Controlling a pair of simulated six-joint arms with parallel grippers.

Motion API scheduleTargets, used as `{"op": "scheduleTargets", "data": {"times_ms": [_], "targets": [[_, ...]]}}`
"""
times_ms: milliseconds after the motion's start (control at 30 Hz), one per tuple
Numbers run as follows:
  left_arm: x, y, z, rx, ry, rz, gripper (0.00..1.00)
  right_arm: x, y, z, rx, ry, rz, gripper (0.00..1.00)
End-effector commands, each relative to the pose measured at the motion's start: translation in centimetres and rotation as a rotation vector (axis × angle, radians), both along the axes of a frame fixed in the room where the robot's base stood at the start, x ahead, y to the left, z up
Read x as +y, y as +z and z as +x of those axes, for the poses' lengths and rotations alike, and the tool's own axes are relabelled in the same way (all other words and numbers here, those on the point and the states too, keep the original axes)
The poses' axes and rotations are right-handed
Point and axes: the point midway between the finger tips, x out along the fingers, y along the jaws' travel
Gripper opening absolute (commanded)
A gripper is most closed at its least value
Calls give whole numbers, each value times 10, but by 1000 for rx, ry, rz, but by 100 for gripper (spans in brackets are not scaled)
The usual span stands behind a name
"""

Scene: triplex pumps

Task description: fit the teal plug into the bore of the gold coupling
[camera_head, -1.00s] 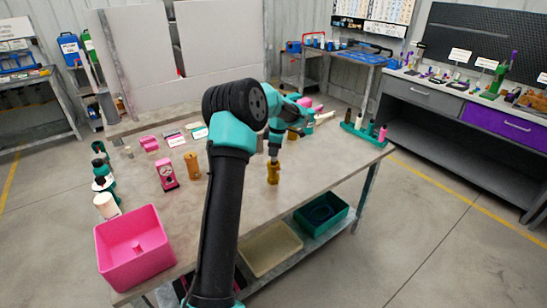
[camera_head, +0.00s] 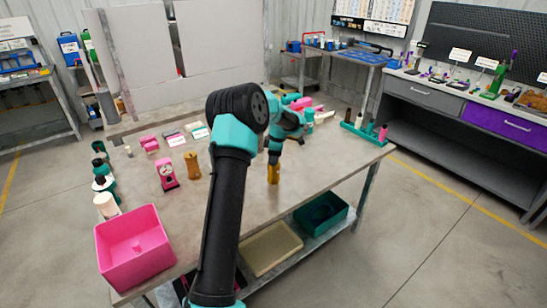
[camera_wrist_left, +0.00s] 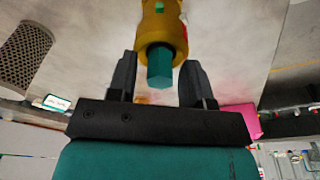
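The gold coupling (camera_head: 273,175) stands upright on the table, just below my left gripper (camera_head: 274,153) in the head view. In the left wrist view the gold coupling (camera_wrist_left: 162,30) points its open end toward the gripper. The teal plug (camera_wrist_left: 160,68) sticks out of that end, its hexagonal tip showing and the rest hidden inside. My left gripper, also in the left wrist view (camera_wrist_left: 158,82), has its fingers apart on either side of the plug, with gaps visible. In the head view the plug cannot be made out. My right gripper is not in view.
A pink gauge (camera_head: 166,172) and a bronze cylinder (camera_head: 192,166) stand left of the coupling. A pink bin (camera_head: 134,246) is at the table's front left. A teal rack (camera_head: 362,133) with several pegs stands at the right. The table right of the coupling is clear.

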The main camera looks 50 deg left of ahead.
Motion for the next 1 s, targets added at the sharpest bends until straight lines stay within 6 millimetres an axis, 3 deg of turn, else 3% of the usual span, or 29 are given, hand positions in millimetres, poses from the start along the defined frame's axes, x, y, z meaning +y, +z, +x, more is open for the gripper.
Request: {"op": "scheduleTargets", "data": {"times_ms": [467,1000], "targets": [[-1,10,1,-1,0,1,51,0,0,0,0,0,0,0],[-11,100,11,-3,0,1,51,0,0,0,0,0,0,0]]}}
